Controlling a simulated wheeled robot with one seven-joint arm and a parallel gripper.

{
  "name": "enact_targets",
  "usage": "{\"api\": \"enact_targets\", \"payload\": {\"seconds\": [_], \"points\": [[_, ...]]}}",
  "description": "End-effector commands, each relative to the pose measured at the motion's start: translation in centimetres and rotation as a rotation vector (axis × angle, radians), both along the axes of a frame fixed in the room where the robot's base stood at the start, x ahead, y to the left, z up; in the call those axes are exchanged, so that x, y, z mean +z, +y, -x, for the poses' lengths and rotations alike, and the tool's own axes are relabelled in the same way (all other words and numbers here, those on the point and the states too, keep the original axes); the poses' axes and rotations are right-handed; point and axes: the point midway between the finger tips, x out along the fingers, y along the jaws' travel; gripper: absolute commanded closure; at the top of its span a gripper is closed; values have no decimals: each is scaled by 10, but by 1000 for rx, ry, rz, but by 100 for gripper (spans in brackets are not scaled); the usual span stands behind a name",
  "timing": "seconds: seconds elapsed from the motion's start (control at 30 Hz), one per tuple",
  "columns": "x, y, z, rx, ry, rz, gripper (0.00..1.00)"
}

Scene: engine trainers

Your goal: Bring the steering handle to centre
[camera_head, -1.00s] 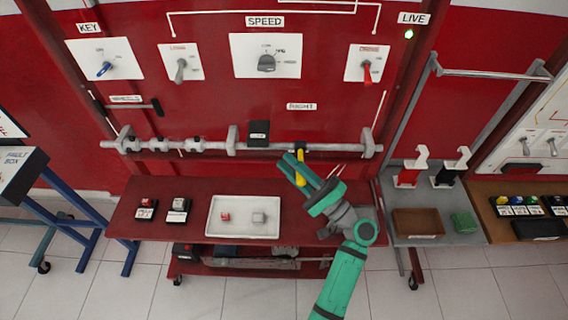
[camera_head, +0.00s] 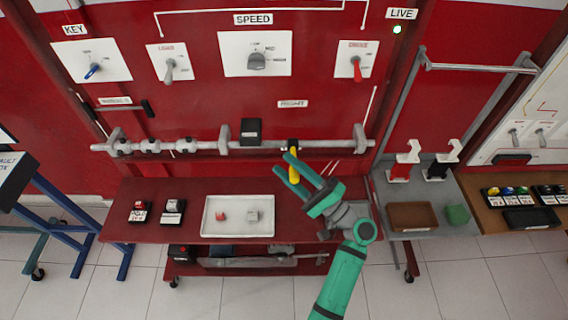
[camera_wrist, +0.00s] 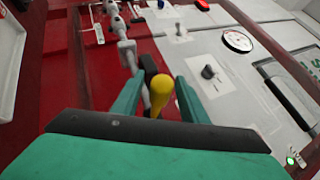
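The steering handle is a yellow grip (camera_head: 294,172) hanging from a black collar on the grey horizontal bar. It sits on the right part of the bar, below the "RIGHT" label. My gripper (camera_head: 282,162) is open, with its two green fingers pointing up and left at the handle. In the wrist view the yellow grip (camera_wrist: 160,92) shows between the two fingers, with a gap to each side. The fingers do not look closed on it. The lower end of the grip is partly hidden by the gripper in the head view.
The grey bar (camera_head: 200,146) runs across the red panel, with a black block (camera_head: 251,131) on it left of the handle. Above are switch plates and a speed knob (camera_head: 256,62). Below, a red shelf holds a white tray (camera_head: 238,232) with small parts.

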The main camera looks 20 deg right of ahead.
Motion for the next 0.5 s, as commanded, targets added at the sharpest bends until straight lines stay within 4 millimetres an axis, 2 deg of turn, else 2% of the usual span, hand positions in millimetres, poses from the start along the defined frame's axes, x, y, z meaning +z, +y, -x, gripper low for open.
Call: {"api": "enact_targets", "payload": {"seconds": [0.3, 0.5], "points": [[-23, -34, 44, -3, 1, -1, 60], [-32, -47, 61, -2, 0, -1, 60]]}}
